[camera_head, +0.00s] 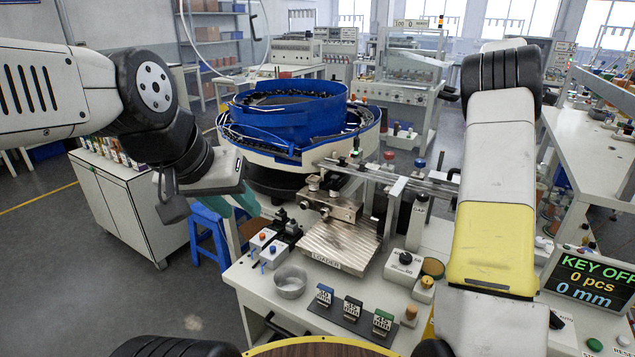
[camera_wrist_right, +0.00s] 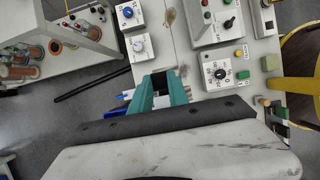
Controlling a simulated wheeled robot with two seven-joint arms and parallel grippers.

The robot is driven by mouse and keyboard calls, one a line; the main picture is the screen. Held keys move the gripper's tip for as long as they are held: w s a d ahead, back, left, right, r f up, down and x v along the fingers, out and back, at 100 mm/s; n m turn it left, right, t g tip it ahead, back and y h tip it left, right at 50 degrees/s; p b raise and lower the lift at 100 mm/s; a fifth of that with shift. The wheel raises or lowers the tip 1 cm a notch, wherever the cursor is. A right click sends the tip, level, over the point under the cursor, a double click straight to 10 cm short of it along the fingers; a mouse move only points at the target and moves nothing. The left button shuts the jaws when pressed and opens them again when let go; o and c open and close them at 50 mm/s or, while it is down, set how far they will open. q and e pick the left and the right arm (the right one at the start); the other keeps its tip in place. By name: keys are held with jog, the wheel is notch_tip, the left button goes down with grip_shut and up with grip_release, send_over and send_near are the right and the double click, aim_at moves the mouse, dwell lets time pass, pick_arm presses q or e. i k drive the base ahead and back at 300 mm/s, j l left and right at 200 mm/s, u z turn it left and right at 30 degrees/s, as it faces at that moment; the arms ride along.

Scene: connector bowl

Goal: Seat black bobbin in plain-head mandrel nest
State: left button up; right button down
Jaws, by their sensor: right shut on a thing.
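My right gripper (camera_wrist_right: 160,78) shows in the right wrist view with teal fingers closed on a small dark thing (camera_wrist_right: 158,80), mostly hidden between them. It may be the black bobbin, but too little of it shows to be sure. In the head view the right arm rises at the right and its gripper is not visible. My left gripper (camera_head: 240,204) has teal fingers beside the front left of the bench; their gap cannot be made out. I cannot pick out the plain-head mandrel nest for certain in either view.
The bench holds a ribbed metal loader plate (camera_head: 340,243), a metal cup (camera_head: 290,282), number blocks (camera_head: 353,308) and a knob box (camera_head: 403,267). A blue bowl feeder (camera_head: 285,115) stands behind. In the wrist view, a cart with spools (camera_wrist_right: 20,72) stands left, with floor between.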

aim_at(314, 180)
jog(key=k+j+u, duration=0.1)
jog(key=k+j, duration=0.15)
jog(key=j, duration=0.15)
jog(key=k+j, duration=0.25)
jog(key=j, duration=0.2)
jog(key=j+u, duration=0.15)
jog(key=u, duration=0.25)
jog(key=k+j+u, duration=0.1)
jog(key=u, duration=0.3)
jog(key=i+u, duration=0.15)
jog(key=i+l+z, duration=0.2)
jog(key=l, duration=0.35)
jog(key=i+l+z, duration=0.2)
jog(key=i+l, duration=0.25)
